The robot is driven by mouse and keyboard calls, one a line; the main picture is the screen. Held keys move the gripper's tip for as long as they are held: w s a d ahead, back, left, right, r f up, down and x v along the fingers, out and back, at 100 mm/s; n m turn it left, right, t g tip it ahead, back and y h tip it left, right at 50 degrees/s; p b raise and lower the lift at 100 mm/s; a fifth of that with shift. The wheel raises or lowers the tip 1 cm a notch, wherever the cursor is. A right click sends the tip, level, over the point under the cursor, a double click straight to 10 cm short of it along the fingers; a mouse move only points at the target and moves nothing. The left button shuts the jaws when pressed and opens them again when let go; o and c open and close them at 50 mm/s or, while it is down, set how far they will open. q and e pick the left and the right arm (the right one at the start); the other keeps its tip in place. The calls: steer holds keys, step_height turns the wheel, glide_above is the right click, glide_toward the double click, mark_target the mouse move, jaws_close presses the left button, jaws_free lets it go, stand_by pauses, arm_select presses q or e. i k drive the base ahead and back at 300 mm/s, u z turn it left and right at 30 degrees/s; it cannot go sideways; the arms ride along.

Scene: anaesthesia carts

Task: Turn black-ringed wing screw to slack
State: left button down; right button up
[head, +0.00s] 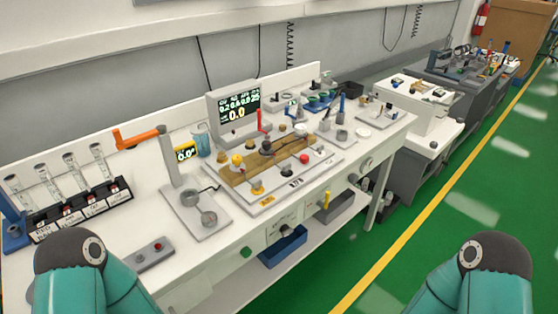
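I cannot pick out the black-ringed wing screw for certain at this size. Small coloured knobs and fittings stand on a wooden block (262,166) on the white bench (150,215). They include a yellow knob (237,160), a red knob (304,159) and an upright red lever (260,121). More small fittings stand on plates behind and to the right of the block. Only my teal arm links show, at the bottom left and bottom right corners. Neither gripper is in view.
A monitor (232,108) stands behind the block. Blue (283,246) and grey (336,206) bins sit below the bench top. A second cart (428,132) stands beyond. Green floor is open at the right.

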mark_target(286, 167)
steer(key=z, duration=1.2)
steer(key=i, duration=0.15)
steer(key=u, duration=3.2)
steer(key=k, duration=1.25)
steer(key=z, duration=0.5)
steer(key=i, duration=0.8)
steer(key=z, duration=0.25)
